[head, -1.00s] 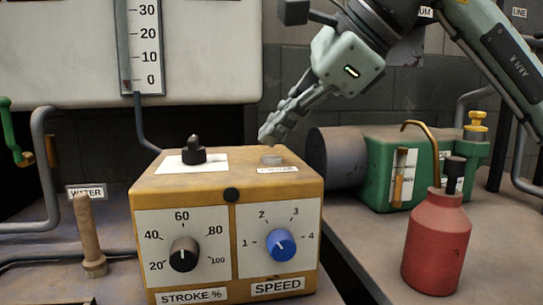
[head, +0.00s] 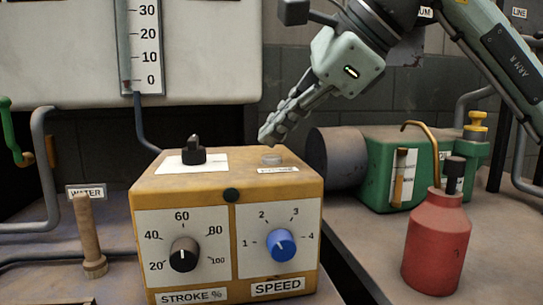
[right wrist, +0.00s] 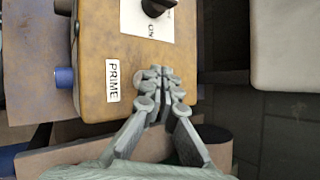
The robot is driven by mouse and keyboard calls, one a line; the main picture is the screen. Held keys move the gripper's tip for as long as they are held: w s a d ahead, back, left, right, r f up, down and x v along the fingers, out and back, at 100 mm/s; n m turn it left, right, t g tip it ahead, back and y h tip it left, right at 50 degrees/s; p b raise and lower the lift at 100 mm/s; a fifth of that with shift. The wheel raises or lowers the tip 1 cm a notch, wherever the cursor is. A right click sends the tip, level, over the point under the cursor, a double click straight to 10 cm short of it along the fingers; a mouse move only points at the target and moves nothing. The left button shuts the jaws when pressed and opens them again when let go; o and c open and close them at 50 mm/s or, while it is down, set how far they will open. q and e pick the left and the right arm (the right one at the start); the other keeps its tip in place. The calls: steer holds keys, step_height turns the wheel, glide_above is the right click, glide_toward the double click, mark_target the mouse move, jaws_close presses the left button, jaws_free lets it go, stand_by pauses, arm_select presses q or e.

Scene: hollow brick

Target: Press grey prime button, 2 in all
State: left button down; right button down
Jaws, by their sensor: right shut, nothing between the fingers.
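The grey prime button (head: 271,159) is a small, low, round cap on top of the yellow control box (head: 160,180), at its back right. Its white label lies just in front of it and reads PRIME in the right wrist view (right wrist: 112,80). My right gripper (head: 272,137) is shut and empty, with its fingertips pointing down just above the button; a small gap shows between them. In the right wrist view the fingertips (right wrist: 156,80) cover the button's place beside the label. My left gripper is not in view.
A black switch (head: 193,152) stands on the box top, left of the button. A black stroke knob (head: 184,254) and a blue speed knob (head: 281,245) are on its front. A red oil can (head: 436,245) and a green pump (head: 385,165) stand to the right.

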mark_target(274, 157)
steer(key=shift+f+b, duration=0.3)
steer(key=shift+f, duration=0.1)
steer(key=shift+f+b, duration=0.4)
steer(key=shift+f, duration=0.1)
stand_by(0.5)
stand_by(0.4)
steer(key=shift+r+p, duration=0.7)
steer(key=shift+r, duration=0.2)
steer(key=shift+r+p, duration=0.35)
steer(key=shift+r, duration=0.1)
steer(key=shift+a+r+p, duration=0.15)
steer(key=shift+r+p, duration=1.5)
steer(key=shift+r, duration=0.5)
